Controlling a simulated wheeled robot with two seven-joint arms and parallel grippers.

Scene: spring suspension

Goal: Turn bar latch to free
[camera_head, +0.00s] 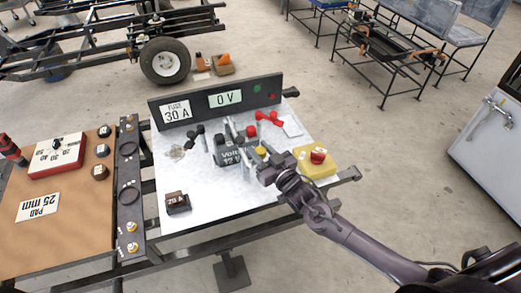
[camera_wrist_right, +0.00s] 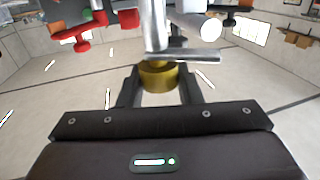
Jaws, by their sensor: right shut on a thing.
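The grey box (camera_head: 230,158) with a 12 V label, apparently a battery, stands on the white work table, with metal bars and posts around it. My right gripper (camera_head: 264,160) reaches in at its right side. In the right wrist view my right gripper (camera_wrist_right: 160,84) has its two fingers on either side of a brass-coloured round knob (camera_wrist_right: 158,76) and is shut on it. A silver post and a bar (camera_wrist_right: 195,24), likely the bar latch, rise above the knob. How the bar sits on the battery cannot be told. My left gripper is not in view.
A black panel (camera_head: 218,98) reading 30 A and 0 V stands behind the table. Red clamps (camera_head: 269,118) and black clamps (camera_head: 195,135) lie nearby.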

